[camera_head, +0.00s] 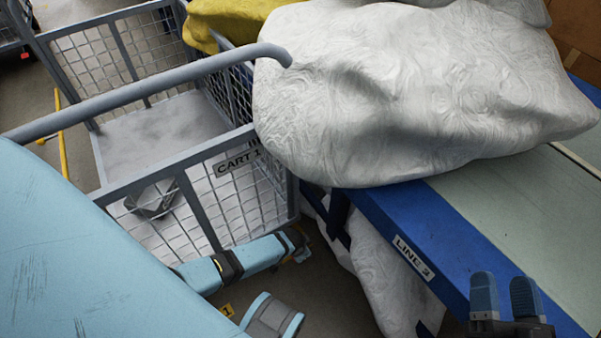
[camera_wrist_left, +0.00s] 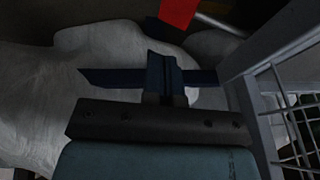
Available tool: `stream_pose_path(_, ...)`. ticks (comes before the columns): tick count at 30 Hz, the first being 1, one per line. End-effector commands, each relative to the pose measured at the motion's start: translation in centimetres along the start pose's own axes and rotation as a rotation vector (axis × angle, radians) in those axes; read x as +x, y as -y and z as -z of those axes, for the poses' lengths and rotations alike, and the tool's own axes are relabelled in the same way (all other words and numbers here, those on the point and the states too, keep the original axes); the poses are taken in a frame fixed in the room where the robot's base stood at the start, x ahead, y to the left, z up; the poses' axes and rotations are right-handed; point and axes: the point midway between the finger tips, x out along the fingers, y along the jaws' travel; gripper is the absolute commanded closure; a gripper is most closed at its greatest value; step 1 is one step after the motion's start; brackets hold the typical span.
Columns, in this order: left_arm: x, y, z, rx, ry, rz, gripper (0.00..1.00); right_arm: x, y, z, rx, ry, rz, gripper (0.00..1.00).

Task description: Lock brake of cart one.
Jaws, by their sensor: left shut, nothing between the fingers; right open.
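Cart one (camera_head: 240,152) is a grey wire-mesh cart with a "CART 1" label and a thick push bar, at the left of the head view. Its frame (camera_wrist_left: 245,115) also shows at the right of the wrist view. My left arm reaches down beside its near lower corner. My left gripper (camera_wrist_left: 166,75) is shut and empty, beside the cart frame. A red piece (camera_wrist_left: 178,12) lies beyond its fingertips; I cannot tell whether it is the brake. No brake is clearly visible in the head view. My right gripper (camera_head: 506,297) is open and empty over the table edge.
Another white sack (camera_head: 375,275) is below. A yellow sack (camera_head: 222,18) is behind. Floor space beside the cart is narrow.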

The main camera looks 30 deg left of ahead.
Motion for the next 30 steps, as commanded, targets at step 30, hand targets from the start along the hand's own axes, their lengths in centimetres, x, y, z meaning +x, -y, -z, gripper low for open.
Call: stream_pose_path(30,-4.7,-1.6,-0.1,0.0,0.0,0.0,1.0,-1.4,-2.5,-4.4,-0.041,0.25,-0.095,0.43)
